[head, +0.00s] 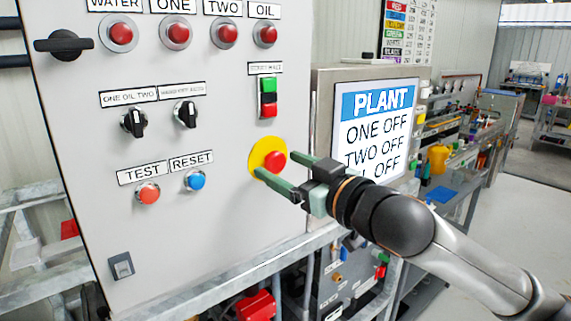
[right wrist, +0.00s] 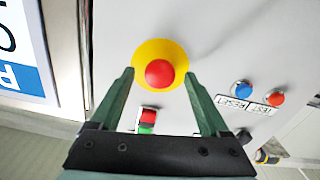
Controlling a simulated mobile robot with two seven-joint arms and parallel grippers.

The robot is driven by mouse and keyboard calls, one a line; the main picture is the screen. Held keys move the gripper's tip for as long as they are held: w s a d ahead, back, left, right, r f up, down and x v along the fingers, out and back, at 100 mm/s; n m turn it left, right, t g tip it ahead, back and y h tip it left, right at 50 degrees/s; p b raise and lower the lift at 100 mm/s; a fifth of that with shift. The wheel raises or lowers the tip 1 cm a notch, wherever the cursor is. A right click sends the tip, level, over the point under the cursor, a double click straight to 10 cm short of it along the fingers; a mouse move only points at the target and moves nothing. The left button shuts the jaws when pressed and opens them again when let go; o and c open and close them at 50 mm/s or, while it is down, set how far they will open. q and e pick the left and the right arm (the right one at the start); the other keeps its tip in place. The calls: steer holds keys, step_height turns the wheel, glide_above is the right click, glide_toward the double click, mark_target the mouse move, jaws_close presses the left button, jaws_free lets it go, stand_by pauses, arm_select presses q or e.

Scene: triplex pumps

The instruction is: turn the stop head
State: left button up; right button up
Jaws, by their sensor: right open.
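The stop head is a round red knob (head: 275,161) on a yellow disc (head: 256,155), low on the right side of the grey panel. My right gripper (head: 274,164) is open, with green fingers on either side of the red knob. In the right wrist view its fingertips (right wrist: 158,74) flank the knob, with gaps showing. I cannot tell how close the tips are to the panel. My left gripper is not in view.
The grey panel (head: 75,165) carries red lamps, black selectors, a red test button (head: 148,192), a blue reset button (head: 195,179) and a green and red switch (head: 268,97). A PLANT screen (head: 375,125) stands right, behind my arm. Metal rails (head: 230,268) run below.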

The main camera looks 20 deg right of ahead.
jaws_close()
stand_by(0.7)
